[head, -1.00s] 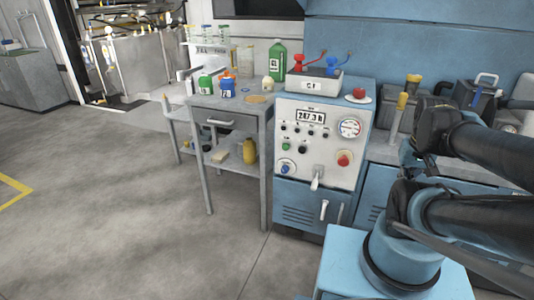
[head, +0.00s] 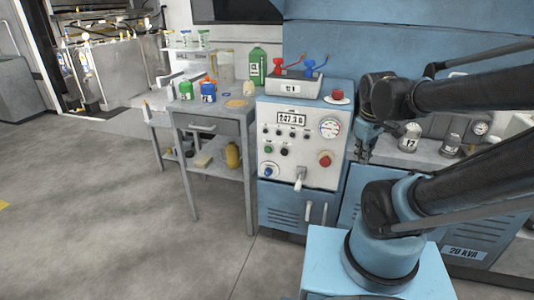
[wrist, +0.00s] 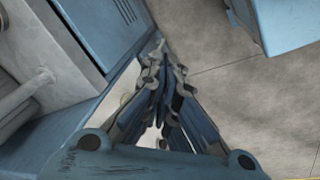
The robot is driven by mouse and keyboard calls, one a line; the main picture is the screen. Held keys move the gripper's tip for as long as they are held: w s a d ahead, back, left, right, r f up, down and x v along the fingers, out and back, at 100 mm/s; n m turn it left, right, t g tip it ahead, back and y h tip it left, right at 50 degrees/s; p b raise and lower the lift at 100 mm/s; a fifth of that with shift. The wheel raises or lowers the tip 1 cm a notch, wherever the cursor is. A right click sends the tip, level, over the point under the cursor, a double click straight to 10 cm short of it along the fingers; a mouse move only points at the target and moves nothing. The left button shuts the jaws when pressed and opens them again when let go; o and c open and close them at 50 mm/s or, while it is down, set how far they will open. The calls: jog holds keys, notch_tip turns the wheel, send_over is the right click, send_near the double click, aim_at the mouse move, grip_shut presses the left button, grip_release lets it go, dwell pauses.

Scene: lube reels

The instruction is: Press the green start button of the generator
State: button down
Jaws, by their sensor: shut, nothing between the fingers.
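The generator (head: 309,175) has a pale front panel with a lit display, a dial gauge, small buttons and a lever, above blue louvred doors. The green button (head: 269,150) is small and round, at the panel's lower left, with a dark button to its right. A larger red button (head: 325,159) is at the lower right. My gripper (head: 362,157) hangs pointing down, right of the panel and apart from the green button. In the wrist view its fingers (wrist: 163,48) are shut and empty; the green button is not visible there.
A grey side table (head: 216,115) with bottles stands left of the generator. A red knob-like item (head: 337,95) and a box with red and blue clamps (head: 294,85) sit on top. Cans (head: 410,138) stand on the bench at right. The floor in front is open.

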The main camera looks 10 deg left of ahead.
aim_at(265, 151)
jog(key=w+a+n+t, duration=0.1)
jog(key=w+a+n, duration=0.4)
jog(key=a+n, duration=0.65)
jog(key=w+a+n, duration=0.5)
jog(key=a+n, duration=0.3)
jog(key=a, duration=0.6)
jog(key=s+a+f+n+t, duration=0.1)
jog(key=a+f+n, duration=0.2)
jog(key=a+n, duration=0.3)
jog(key=a, duration=0.5)
jog(key=shift+s+a+f+n, duration=0.15)
jog(key=shift+s+f+n, duration=0.1)
jog(key=shift+s+n, duration=0.1)
jog(key=shift+w, duration=0.1)
jog(key=shift+w+d+f, duration=0.1)
jog(key=shift+w+f, duration=1.15)
jog(key=shift+f, duration=0.3)
jog(key=shift+w+d+f, duration=0.15)
jog(key=shift+w+f, duration=1.15)
jog(key=shift+f, duration=0.25)
jog(key=shift+w+d+f, duration=0.1)
jog(key=shift+w+f, duration=1.15)
jog(key=shift+f, duration=0.3)
